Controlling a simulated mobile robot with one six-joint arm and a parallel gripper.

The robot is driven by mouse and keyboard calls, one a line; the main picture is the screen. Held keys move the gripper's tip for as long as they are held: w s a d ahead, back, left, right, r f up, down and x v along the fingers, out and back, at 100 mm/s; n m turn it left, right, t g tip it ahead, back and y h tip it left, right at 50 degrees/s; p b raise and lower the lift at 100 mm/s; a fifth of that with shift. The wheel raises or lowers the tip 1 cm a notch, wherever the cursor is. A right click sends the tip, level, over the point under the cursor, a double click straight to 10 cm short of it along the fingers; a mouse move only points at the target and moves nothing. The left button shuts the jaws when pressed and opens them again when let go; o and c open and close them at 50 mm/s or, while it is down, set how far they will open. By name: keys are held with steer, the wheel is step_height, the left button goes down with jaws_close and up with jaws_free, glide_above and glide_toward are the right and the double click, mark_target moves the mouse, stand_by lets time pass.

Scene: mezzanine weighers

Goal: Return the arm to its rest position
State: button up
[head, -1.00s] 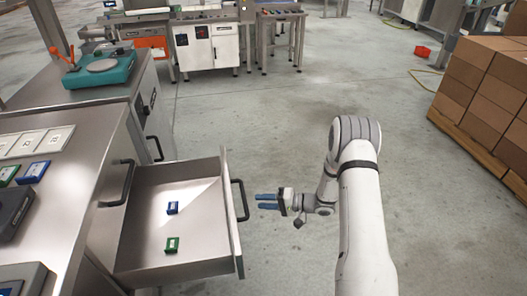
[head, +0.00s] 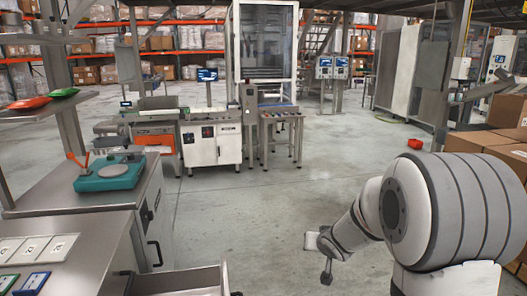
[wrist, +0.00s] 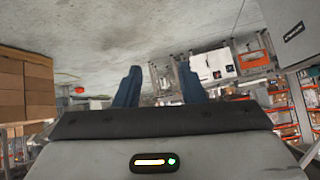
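My arm shows at the right of the head view, folded up close to the camera, with its wrist pointing away over the floor. The blue fingers of my gripper (wrist: 158,78) stand apart in the wrist view, with nothing between them. In the head view the fingers cannot be made out. The wrist view looks across the floor, with the picture upside down.
An open steel drawer (head: 180,283) shows at the bottom left, its inside mostly out of view. A steel counter (head: 85,240) with a teal scale (head: 110,174) is at left. Cartons (head: 487,141) stand at right. The middle floor (head: 270,205) is clear.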

steer(key=s+d+r+g+h+p, duration=0.1)
steer(key=s+r+g, duration=0.1)
steer(key=s+r, duration=0.45)
steer(key=s+d+r+g+h+p, duration=0.1)
steer(key=s+d+r+p, duration=0.15)
steer(key=s, duration=0.65)
steer(key=s+a+r+g, duration=0.1)
steer(key=s+a+g, duration=0.1)
steer(key=s, duration=0.5)
steer(key=s+a+r+n+g+y+p, duration=0.1)
steer(key=s+a+r, duration=0.1)
steer(key=s, duration=0.6)
steer(key=shift+s+a+r+g, duration=0.15)
steer(key=shift+s+a+g, duration=0.15)
steer(key=shift+g, duration=0.1)
